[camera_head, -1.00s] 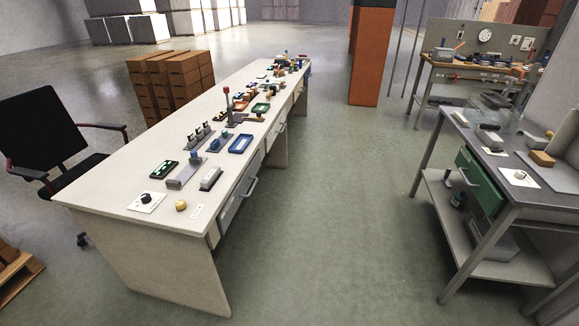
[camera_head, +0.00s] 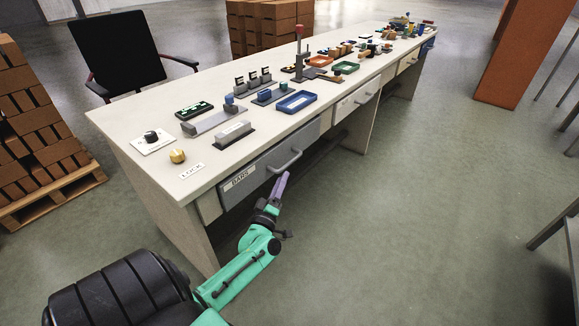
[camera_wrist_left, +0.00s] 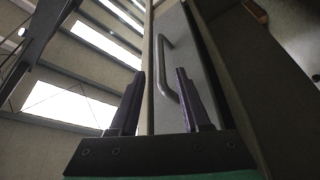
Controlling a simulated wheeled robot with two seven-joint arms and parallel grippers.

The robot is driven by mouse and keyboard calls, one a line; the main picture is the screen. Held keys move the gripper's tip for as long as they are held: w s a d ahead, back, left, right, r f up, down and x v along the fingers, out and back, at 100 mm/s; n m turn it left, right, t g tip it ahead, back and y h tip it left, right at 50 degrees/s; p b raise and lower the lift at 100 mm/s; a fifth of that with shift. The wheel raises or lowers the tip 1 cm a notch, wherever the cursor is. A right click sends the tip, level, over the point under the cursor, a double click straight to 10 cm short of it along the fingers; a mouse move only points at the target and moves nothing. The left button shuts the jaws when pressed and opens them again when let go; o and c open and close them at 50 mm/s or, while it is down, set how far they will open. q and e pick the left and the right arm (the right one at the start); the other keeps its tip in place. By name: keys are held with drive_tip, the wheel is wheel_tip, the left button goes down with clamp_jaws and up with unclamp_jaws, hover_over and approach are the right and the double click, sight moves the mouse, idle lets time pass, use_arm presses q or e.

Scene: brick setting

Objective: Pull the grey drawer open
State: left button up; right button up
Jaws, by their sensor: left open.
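The grey drawer (camera_head: 240,186) with a label plate is in the front of the long white bench, below its top edge. It looks shut. Its bar handle (camera_head: 285,163) sticks out from the drawer front. My left gripper (camera_head: 281,182) is close below the handle in the head view, with its fingers pointing up. In the left wrist view, the two open fingers of my left gripper (camera_wrist_left: 156,95) frame the drawer front (camera_wrist_left: 188,62). The handle (camera_wrist_left: 165,70) shows between and beyond the fingertips, and nothing is held. My right gripper is not in view.
The white bench top (camera_head: 215,165) holds a brass knob (camera_head: 177,156), a blue tray (camera_head: 297,101) and several tools. A black chair (camera_head: 120,50) stands behind. Bricks on a pallet (camera_head: 50,199) are at left.

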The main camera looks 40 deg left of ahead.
sight(290, 161)
use_arm(q)
drive_tip(key=b+x, duration=0.1)
drive_tip(key=x, duration=0.7)
drive_tip(key=shift+w+f, duration=0.1)
drive_tip(key=shift+f, duration=0.05)
clamp_jaws()
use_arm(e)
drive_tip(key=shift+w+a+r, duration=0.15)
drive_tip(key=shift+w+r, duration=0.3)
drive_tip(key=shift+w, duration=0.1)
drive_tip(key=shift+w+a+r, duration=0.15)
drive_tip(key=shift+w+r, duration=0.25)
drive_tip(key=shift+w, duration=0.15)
